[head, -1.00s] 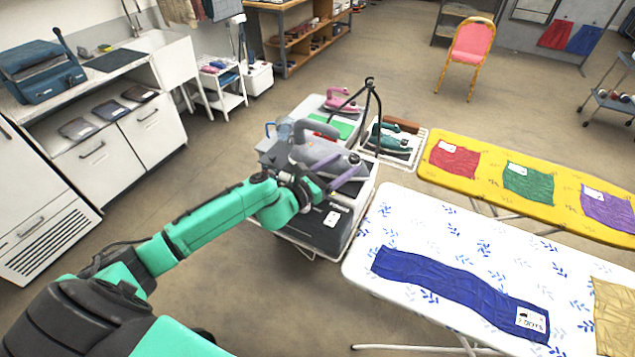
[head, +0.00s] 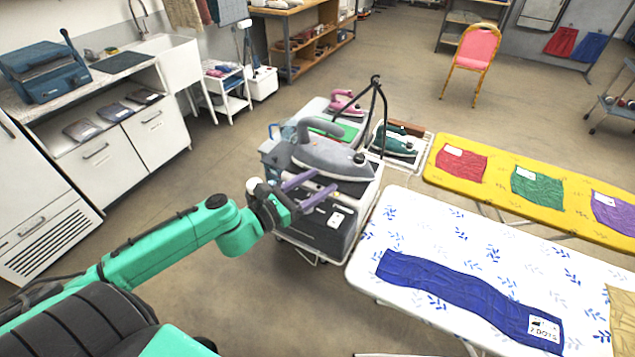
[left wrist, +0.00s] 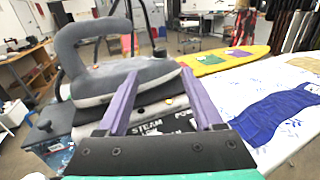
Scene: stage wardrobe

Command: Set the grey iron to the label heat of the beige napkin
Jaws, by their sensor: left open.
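The grey iron (head: 335,158) sits on top of the cart, with its handle raised and its pointed end to the right. It also shows in the left wrist view (left wrist: 125,80), just beyond my fingers. My left gripper (head: 324,180) has two purple fingers, apart and empty, in front of the iron's near side. Whether a fingertip touches it I cannot tell. The iron's heat setting is too small to read. The beige napkin (head: 622,315) lies on the white ironing board (head: 420,215), cut off by the right edge; no label of it shows. My right gripper is out of view.
A dark box (head: 315,235) with a white label is on the cart below the iron. A teal iron (head: 395,143) and a pink iron (head: 345,103) stand behind. A blue cloth (head: 460,295) lies on the white board. A yellow board (head: 480,190) holds coloured cloths.

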